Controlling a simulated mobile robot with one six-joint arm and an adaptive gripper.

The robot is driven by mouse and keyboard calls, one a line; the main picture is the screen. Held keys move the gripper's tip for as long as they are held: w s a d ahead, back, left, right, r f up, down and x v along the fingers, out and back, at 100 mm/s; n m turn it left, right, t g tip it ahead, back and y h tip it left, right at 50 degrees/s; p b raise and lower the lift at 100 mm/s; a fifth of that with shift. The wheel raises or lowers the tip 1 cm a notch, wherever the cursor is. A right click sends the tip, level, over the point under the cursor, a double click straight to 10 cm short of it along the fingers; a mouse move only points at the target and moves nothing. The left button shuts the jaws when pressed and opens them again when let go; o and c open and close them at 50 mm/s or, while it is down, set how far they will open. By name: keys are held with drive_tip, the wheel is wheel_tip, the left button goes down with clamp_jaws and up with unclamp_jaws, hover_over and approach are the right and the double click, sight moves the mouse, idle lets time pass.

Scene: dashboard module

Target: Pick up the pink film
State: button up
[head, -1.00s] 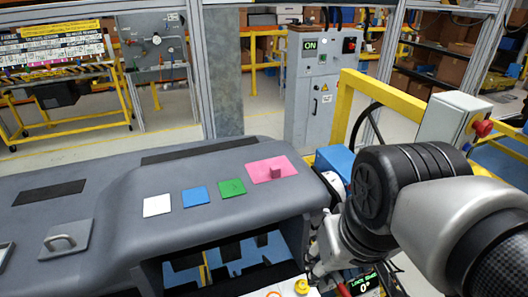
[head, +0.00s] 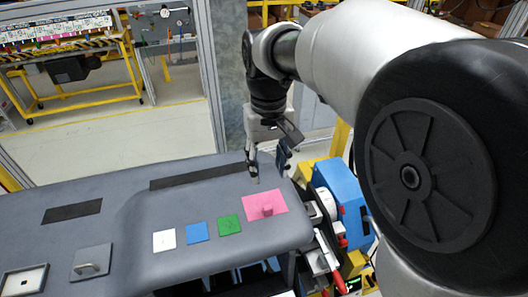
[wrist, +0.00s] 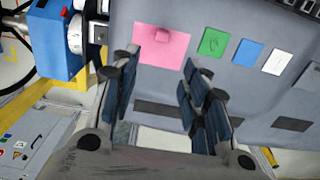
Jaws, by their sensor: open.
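The pink film (head: 265,204) lies flat on the right end of the grey dashboard module (head: 140,200), with a small pink tab standing up on it. In the wrist view the pink film (wrist: 150,46) is beyond the fingertips, towards the upper left. My gripper (head: 268,172) points down at the back edge of the dashboard, behind the film and apart from it. In the wrist view its fingers (wrist: 160,62) are spread wide with nothing between them.
Green (head: 229,224), blue (head: 198,232) and white (head: 164,240) squares lie in a row left of the film. A metal handle plate (head: 91,262) is farther left. A blue box (head: 342,193) and yellow frame parts stand close to the dashboard's right end.

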hover_over(267, 206)
drive_tip(key=f, duration=0.8)
drive_tip(key=shift+w+f+b, duration=0.2)
drive_tip(key=shift+w+b, duration=0.15)
drive_tip(key=shift+b, duration=0.05)
drive_tip(key=f, duration=0.2)
drive_tip(key=s+f, duration=0.1)
drive_tip(key=f, duration=0.1)
drive_tip(key=shift+d, duration=0.1)
drive_tip(key=shift+w+f, duration=0.1)
drive_tip(key=shift+f, duration=0.5)
drive_tip(key=shift+c, duration=0.4)
drive_tip(key=c, duration=0.7)
drive_tip(key=shift+r, duration=0.1)
